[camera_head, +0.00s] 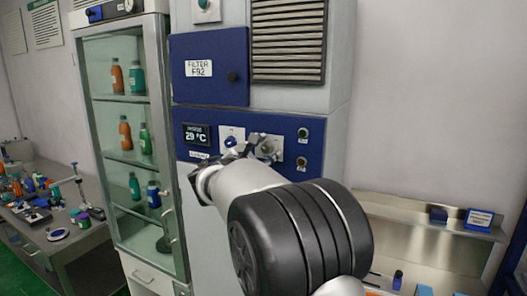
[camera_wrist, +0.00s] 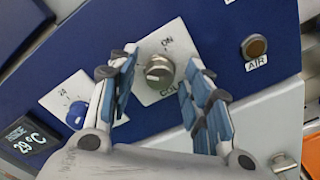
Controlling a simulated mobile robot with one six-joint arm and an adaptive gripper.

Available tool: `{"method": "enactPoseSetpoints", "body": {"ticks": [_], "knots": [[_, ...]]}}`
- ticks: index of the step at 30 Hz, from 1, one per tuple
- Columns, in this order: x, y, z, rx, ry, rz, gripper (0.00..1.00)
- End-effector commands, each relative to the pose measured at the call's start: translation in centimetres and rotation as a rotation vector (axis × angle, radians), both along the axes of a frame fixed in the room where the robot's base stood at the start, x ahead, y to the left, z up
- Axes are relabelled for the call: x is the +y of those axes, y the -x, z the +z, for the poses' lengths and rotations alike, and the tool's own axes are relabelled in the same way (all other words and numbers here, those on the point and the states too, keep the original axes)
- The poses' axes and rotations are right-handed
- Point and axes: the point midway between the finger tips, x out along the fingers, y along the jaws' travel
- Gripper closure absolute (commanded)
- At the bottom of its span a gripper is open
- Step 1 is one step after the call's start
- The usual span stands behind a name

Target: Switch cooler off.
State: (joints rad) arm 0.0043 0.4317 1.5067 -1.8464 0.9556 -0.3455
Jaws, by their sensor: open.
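A silver cooler knob (camera_wrist: 158,70) sits on a white plate (camera_wrist: 176,42) in the wrist view, with "ON" above it and a partly hidden "COOL..." label below. Its pointer direction is hard to make out. My gripper (camera_wrist: 160,76) is open, with one finger on each side of the knob in the picture. I cannot tell whether the fingers touch it. In the head view my gripper (camera_head: 252,150) is in front of the blue panel (camera_head: 287,127) and hides most of the knob.
A blue dial (camera_wrist: 77,113) and a display (camera_wrist: 29,140) reading 29 °C lie left of the knob. An "AIR" button (camera_wrist: 254,46) is to its right. A glass cabinet (camera_head: 128,120) with bottles stands left of the panel, and a metal bench (camera_head: 420,240) stands at the right.

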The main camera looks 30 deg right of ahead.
Motion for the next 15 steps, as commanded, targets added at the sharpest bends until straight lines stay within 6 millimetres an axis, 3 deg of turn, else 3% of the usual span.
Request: {"method": "enactPoseSetpoints", "body": {"ticks": [9, 15], "knots": [[0.3, 0.2, 0.1, -0.001, -0.001, 0.001, 0.54], [2.6, 1.9, 0.1, -0.001, -0.001, 0.004, 0.54]]}}
